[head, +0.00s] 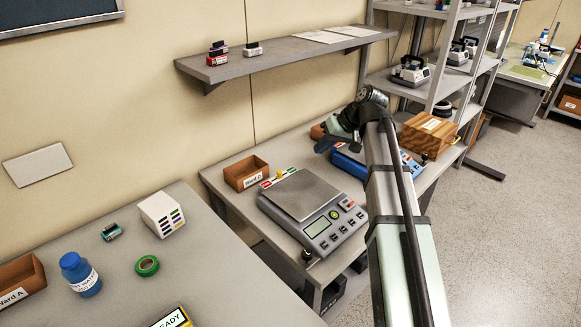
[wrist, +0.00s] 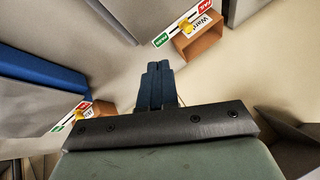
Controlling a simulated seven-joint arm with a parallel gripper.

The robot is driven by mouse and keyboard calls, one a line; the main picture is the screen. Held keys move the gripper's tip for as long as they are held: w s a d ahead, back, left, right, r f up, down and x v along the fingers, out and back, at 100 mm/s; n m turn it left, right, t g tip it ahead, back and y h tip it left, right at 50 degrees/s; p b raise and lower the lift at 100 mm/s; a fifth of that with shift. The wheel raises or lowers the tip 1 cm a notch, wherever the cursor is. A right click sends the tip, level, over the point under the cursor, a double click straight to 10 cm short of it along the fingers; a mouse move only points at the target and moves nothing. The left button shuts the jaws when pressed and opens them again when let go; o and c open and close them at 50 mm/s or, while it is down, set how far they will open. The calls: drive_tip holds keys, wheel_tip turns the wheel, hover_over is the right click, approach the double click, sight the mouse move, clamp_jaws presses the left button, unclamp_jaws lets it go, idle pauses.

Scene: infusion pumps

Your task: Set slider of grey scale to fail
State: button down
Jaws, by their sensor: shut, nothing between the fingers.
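The grey scale (head: 320,222) stands on the middle bench in the head view, with a flat weighing plate, display and buttons. At its back edge is a red and green strip with a yellow slider knob (head: 280,174). In the wrist view this strip lies at the top, with green PASS (wrist: 162,39) at one end, red FAIL (wrist: 205,5) at the other, and the knob (wrist: 186,27) between them. My gripper (head: 322,147) is beyond and right of the grey scale, apart from the knob. In the wrist view its fingers (wrist: 158,66) are together and empty.
A blue scale (head: 348,165) sits right of the grey one, partly behind my arm; its own strip (wrist: 72,113) shows in the wrist view. A brown Ward C box (head: 247,173) stands beside the grey scale's strip. A wall shelf (head: 270,62) hangs above; a wooden box (head: 428,133) stands right.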

drive_tip(key=shift+a, duration=0.1)
idle(0.3)
approach(290, 176)
drive_tip(key=w+f, duration=0.1)
drive_tip(key=w+a+f, duration=0.1)
drive_tip(key=w+f, duration=0.1)
drive_tip(key=f, duration=0.1)
drive_tip(key=shift+w+a, duration=0.25)
drive_tip(key=shift+s+a, duration=0.2)
drive_tip(key=shift+a, duration=0.35)
drive_tip(key=shift+s+a, duration=0.2)
drive_tip(key=shift+a, duration=0.3)
drive_tip(key=shift+s+a+f, duration=0.1)
drive_tip(key=shift+s+a, duration=0.1)
drive_tip(key=shift+a, duration=0.7)
drive_tip(key=shift+s+a, duration=1.35)
drive_tip(key=shift+s, duration=0.1)
